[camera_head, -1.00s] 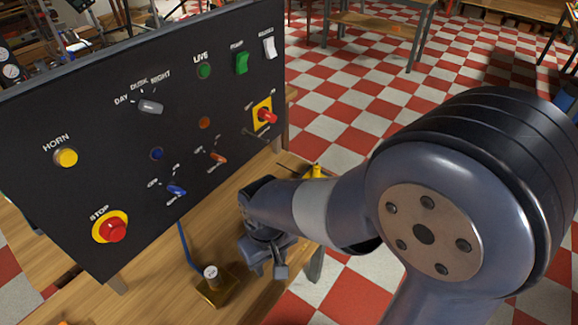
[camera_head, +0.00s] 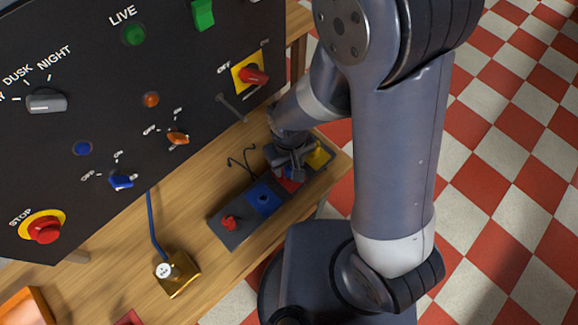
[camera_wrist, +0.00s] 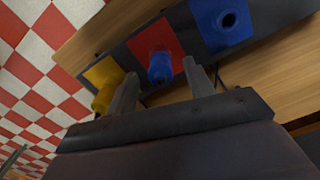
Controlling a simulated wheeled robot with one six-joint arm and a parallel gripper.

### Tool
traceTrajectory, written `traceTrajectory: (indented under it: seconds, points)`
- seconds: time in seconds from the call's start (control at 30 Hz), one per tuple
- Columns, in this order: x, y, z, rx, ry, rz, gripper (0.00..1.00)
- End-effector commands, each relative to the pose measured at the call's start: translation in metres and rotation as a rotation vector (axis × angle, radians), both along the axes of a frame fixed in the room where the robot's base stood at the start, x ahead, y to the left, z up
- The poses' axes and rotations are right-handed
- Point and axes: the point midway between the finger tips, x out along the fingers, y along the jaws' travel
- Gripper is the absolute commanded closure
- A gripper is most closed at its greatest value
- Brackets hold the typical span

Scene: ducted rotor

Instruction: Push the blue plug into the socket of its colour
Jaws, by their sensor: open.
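A dark socket strip (camera_head: 234,238) lies on the wooden bench. In the wrist view the blue plug (camera_wrist: 160,68) stands on the red square (camera_wrist: 156,38); how deep it sits I cannot tell. The blue square (camera_wrist: 215,35) beside it has an open, empty hole (camera_wrist: 229,19), and its hole also shows in the head view (camera_head: 263,198). My gripper (camera_wrist: 162,84) is open, its two fingers to either side of the blue plug and not closed on it. In the head view my gripper (camera_head: 290,172) hides most of the red square and the blue plug.
A yellow plug (camera_wrist: 103,98) stands by the yellow square (camera_wrist: 104,71), close to the left finger. A red plug (camera_head: 230,222) stands at the strip's left end. The upright switch panel (camera_head: 60,150) is behind; a brass block (camera_head: 178,277) with a blue cord is to the left.

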Motion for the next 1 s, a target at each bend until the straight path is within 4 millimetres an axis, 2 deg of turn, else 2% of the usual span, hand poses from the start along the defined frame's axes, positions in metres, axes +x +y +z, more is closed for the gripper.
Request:
traceTrajectory:
  seconds: [0.2, 0.5, 1.0]
  points:
    - [0.0, 0.0, -0.018, -0.001, 0.002, 0.0, 0.5]
    - [0.0, 0.0, -0.02, 0.001, -0.001, 0.0, 0.5]
    - [0.0, 0.0, -0.02, 0.001, -0.001, 0.0, 0.91]
